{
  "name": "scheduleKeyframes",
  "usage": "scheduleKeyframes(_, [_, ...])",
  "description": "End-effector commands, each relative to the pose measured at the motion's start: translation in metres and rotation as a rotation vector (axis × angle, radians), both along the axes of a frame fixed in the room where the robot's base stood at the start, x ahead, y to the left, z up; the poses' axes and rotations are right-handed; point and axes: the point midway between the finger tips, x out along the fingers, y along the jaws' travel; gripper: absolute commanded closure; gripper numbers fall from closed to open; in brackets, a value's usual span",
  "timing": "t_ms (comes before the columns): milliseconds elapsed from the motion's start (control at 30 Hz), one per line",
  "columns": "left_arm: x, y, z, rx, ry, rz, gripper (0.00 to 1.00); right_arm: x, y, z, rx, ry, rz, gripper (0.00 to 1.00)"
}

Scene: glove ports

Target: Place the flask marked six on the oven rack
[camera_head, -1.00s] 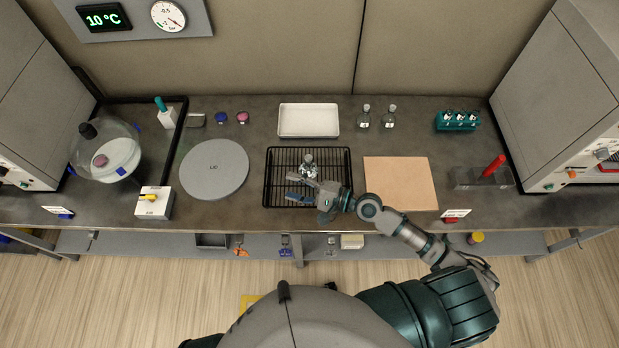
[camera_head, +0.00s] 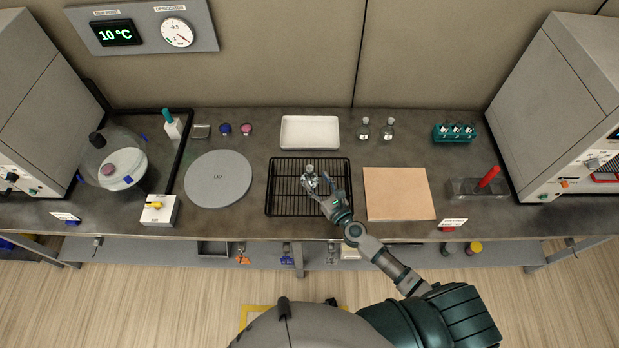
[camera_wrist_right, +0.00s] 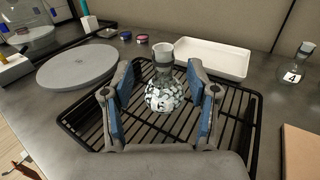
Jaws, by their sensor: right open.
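A small round glass flask (camera_head: 310,180) with a pale neck stands on the black wire rack (camera_head: 270,205) in the middle of the bench. In the right wrist view the flask (camera_wrist_right: 164,92) holds white pieces; I cannot read a number on it. My right gripper (camera_head: 327,189) is open at the flask's near right side. In the right wrist view its blue-padded fingers (camera_wrist_right: 162,85) stand apart on both sides of the flask, with gaps visible. The rack (camera_wrist_right: 90,112) runs beneath them. My left gripper is not in view.
A white tray (camera_head: 310,133) lies behind the rack, with two flasks (camera_head: 376,130) to its right. A grey round lid (camera_head: 217,179) is left and a tan board (camera_head: 399,194) right. A teal holder (camera_head: 455,133) stands farther right. Ovens (camera_head: 560,110) flank the bench.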

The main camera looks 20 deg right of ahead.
Motion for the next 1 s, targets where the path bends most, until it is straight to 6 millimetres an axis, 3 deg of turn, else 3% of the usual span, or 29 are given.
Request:
scheduleKeyframes(167, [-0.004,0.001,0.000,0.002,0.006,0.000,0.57,0.012,0.002,-0.001,0.000,-0.001,0.000,0.41])
scheduleKeyframes(433, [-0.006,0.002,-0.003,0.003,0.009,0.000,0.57,0.051,0.010,-0.005,0.000,-0.001,0.000,0.41])
scheduleKeyframes(733, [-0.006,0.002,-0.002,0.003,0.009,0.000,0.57,0.057,0.012,-0.006,0.000,0.001,0.001,0.41])
scheduleKeyframes(767, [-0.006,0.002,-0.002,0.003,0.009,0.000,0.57,0.057,0.012,-0.006,0.000,0.001,0.001,0.44])
scheduleKeyframes(1000, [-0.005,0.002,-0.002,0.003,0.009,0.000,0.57,0.057,0.012,-0.006,0.000,0.001,0.000,1.00])
